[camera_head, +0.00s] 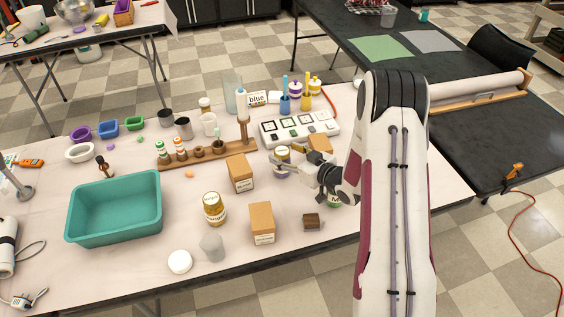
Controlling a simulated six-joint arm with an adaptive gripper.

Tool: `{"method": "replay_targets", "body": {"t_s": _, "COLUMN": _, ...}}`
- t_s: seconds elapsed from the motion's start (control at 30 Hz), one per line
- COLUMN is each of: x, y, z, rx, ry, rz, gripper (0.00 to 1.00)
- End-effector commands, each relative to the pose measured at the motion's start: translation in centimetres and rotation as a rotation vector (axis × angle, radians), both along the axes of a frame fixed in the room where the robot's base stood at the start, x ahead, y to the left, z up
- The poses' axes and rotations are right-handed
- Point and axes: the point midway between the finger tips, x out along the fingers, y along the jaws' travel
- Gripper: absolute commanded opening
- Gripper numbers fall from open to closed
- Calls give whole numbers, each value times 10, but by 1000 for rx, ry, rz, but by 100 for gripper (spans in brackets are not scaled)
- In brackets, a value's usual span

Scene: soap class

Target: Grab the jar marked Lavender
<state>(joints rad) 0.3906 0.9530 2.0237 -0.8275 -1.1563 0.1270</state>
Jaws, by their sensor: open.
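My gripper (277,166) reaches left over the table from the arm at the right, with its fingers open. A small jar with a pale yellow top and a purple-tinged lower part (283,153) stands right at the fingertips, partly covered by them. I cannot tell whether the fingers are around it or touching it. Its label cannot be read. A yellow jar with a white label (213,208) stands upright to the left. Another jar with a green label (334,200) shows under the gripper's wrist, mostly hidden. No label reading Lavender is legible here.
Cardboard boxes stand close by: one left of the gripper (240,174), one in front (262,223) and one behind (320,145). A wooden rack (170,158), white panel (300,129) and small brown block (312,221) are near. A teal tub (115,208) fills the left.

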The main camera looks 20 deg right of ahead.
Motion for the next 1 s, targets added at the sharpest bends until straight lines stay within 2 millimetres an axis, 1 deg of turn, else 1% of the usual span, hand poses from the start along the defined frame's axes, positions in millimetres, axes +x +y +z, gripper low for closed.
{"method": "replay_targets", "body": {"t_s": 0.13, "x": 14, "y": 6, "z": -4, "rx": -1, "ry": -1, "rz": 2, "gripper": 54}}
{"method": "replay_targets", "body": {"t_s": 0.3, "x": 21, "y": 8, "z": -7, "rx": -3, "ry": 1, "rz": -1, "gripper": 54}}
{"method": "replay_targets", "body": {"t_s": 0.8, "x": 22, "y": 8, "z": -7, "rx": -2, "ry": 0, "rz": -2, "gripper": 54}}
{"method": "replay_targets", "body": {"t_s": 0.83, "x": 22, "y": 8, "z": -7, "rx": -2, "ry": 0, "rz": -2, "gripper": 49}}
{"method": "replay_targets", "body": {"t_s": 0.87, "x": 22, "y": 8, "z": -7, "rx": -2, "ry": 0, "rz": -2, "gripper": 41}}
{"method": "replay_targets", "body": {"t_s": 0.9, "x": 22, "y": 8, "z": -7, "rx": -2, "ry": 0, "rz": -2, "gripper": 31}}
{"method": "replay_targets", "body": {"t_s": 0.97, "x": 22, "y": 8, "z": -7, "rx": -2, "ry": 0, "rz": -2, "gripper": 15}}
{"method": "replay_targets", "body": {"t_s": 1.0, "x": 22, "y": 8, "z": -7, "rx": -2, "ry": 0, "rz": -2, "gripper": 5}}
